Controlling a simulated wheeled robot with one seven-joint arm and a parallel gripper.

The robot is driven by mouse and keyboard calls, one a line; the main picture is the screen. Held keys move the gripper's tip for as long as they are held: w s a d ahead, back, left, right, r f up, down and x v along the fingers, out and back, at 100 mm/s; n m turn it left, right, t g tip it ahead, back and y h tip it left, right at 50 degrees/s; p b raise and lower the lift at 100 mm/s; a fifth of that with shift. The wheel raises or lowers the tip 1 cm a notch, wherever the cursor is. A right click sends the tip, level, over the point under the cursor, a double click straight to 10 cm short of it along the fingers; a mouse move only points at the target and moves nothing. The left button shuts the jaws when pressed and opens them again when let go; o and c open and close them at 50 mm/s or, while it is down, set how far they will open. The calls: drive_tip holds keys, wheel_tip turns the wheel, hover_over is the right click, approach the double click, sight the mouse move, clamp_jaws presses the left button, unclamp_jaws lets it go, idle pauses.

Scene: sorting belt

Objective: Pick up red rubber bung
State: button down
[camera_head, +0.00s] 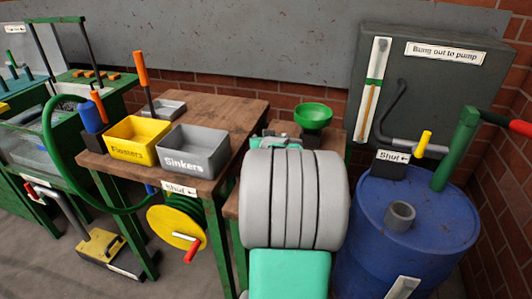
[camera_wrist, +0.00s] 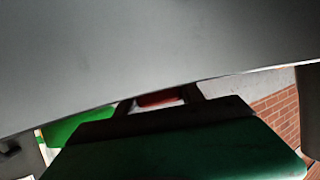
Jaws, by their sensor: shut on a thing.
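In the wrist view a small strip of red, which looks like the red rubber bung (camera_wrist: 161,98), shows between the dark fingers of my gripper (camera_wrist: 158,104). My gripper is shut on it. Most of the bung is hidden by my own gripper and wrist parts, so its shape and whether it touches anything below cannot be told. In the head view my grey and teal arm fills the lower middle and hides the gripper and the bung.
A wooden table holds a yellow Floaters bin (camera_head: 139,138) and a grey Sinkers bin (camera_head: 187,151). A green funnel (camera_head: 313,116) stands behind my arm. A blue drum (camera_head: 385,240) with a grey bung-hole collar (camera_head: 400,215) stands at right. A yellow reel (camera_head: 172,232) hangs below the table.

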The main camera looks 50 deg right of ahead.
drive_tip(key=shift+r, duration=0.15)
drive_tip(key=shift+r, duration=0.35)
wheel_tip(320, 180, up, 3)
drive_tip(key=shift+f+p, duration=0.15)
drive_tip(key=shift+p, duration=0.2)
drive_tip(key=s+r, duration=0.1)
drive_tip(key=s+a+r, duration=0.1)
drive_tip(key=r, duration=0.1)
drive_tip(key=s+a+r, duration=0.1)
drive_tip(key=shift+a+r+p, duration=0.2)
drive_tip(key=shift+r+p, duration=0.05)
drive_tip(key=shift+p, duration=0.15)
drive_tip(key=v, duration=1.1)
drive_tip(key=shift+w+a+r+p, duration=0.25)
drive_tip(key=shift+a+r+p, duration=0.05)
drive_tip(key=shift+r, duration=0.1)
drive_tip(key=c, duration=1.3)
unclamp_jaws()
drive_tip(key=shift+c, duration=0.2)
drive_tip(key=c, duration=0.5)
